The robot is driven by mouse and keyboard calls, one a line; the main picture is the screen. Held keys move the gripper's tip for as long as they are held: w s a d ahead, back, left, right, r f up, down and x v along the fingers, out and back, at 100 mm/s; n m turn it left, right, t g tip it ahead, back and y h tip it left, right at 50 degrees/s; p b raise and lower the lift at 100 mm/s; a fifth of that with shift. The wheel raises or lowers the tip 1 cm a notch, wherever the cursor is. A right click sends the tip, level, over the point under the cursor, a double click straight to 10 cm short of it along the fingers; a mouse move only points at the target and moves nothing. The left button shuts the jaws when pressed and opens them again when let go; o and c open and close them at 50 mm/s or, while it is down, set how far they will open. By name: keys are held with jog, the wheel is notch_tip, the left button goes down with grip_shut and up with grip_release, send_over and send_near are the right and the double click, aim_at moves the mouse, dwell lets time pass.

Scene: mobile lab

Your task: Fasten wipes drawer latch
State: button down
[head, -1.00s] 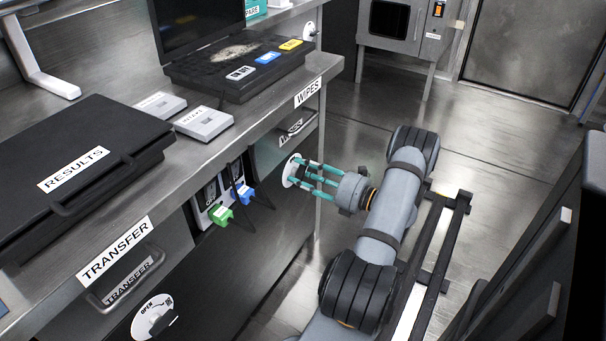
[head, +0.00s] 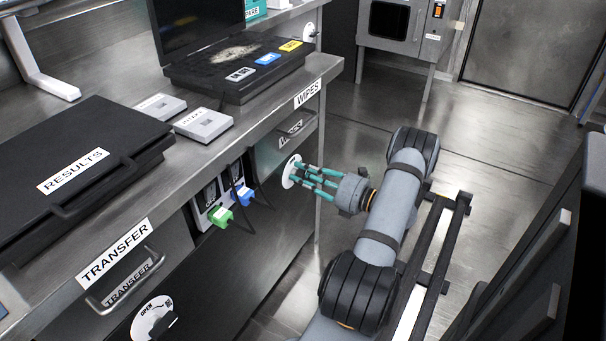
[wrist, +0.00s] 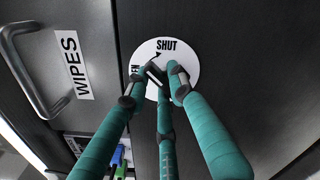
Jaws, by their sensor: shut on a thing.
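The wipes drawer (head: 268,150) sits under the bench edge, with its front looking about flush. In the wrist view its metal handle (wrist: 38,88) and WIPES label (wrist: 72,66) are on the left. A black pointer tip shows between the two words, close to SHUT.
A green plug (head: 221,216) and a blue plug (head: 245,195) with hanging cables are left of the latch. The transfer drawer (head: 128,283) has its own dial (head: 150,314) at lower left.

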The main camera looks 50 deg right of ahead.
jog(key=shift+r, duration=0.1)
jog(key=m+p, duration=0.3)
jog(key=shift+r+m, duration=0.1)
jog(key=shift+m, duration=0.2)
jog(key=m+p, duration=0.1)
jog(key=m, duration=0.1)
jog(key=m+p, duration=0.1)
jog(key=m, duration=0.2)
jog(key=shift+d+f, duration=0.2)
jog(key=shift+m, duration=0.4)
jog(key=c, duration=1.6)
grip_release()
jog(key=s, duration=0.4)
jog(key=s+d, duration=0.1)
jog(key=s, duration=0.7)
jog(key=shift+d, duration=0.2)
jog(key=shift+w, duration=0.2)
